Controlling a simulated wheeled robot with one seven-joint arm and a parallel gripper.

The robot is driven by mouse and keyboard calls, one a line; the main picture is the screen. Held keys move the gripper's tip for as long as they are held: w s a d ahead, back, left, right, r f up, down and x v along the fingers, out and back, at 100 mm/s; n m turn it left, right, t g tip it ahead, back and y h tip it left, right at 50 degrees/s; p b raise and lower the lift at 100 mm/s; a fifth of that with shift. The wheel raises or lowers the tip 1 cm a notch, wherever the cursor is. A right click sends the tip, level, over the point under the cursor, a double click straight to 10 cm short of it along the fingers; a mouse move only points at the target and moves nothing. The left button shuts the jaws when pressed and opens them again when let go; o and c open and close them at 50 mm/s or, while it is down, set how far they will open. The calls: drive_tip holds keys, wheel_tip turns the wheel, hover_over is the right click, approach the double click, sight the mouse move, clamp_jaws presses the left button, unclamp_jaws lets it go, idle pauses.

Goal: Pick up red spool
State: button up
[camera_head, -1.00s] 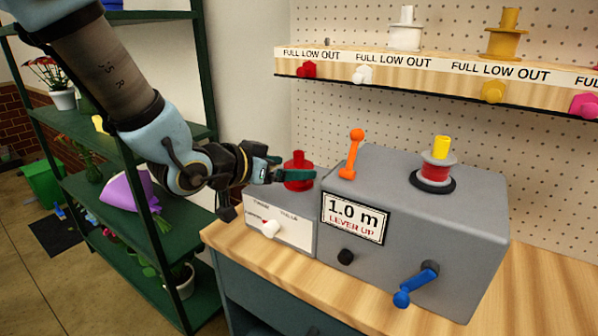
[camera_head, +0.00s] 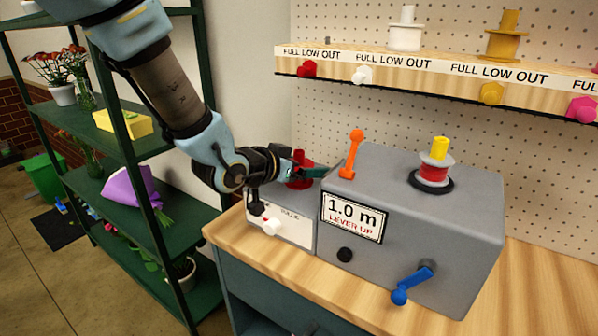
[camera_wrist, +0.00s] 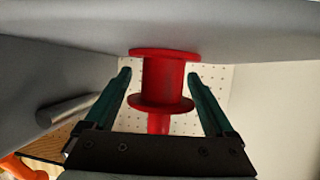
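The red spool (camera_head: 301,166) stands on the smaller grey box (camera_head: 290,208), left of the larger grey machine. In the wrist view the red spool (camera_wrist: 162,82) lies between the two green fingers. My gripper (camera_wrist: 158,76) is open, with a finger on each side of the spool and a visible gap to each. In the head view my gripper (camera_head: 306,172) is level with the spool and partly hides it.
The larger grey machine (camera_head: 455,245) has an orange lever (camera_head: 352,153), a blue crank (camera_head: 412,283) and a red-and-white spool (camera_head: 436,168) on top. A shelf (camera_head: 430,68) with spools hangs above. A green rack (camera_head: 150,226) stands at left.

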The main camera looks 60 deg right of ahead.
drive_tip(key=c, duration=1.1)
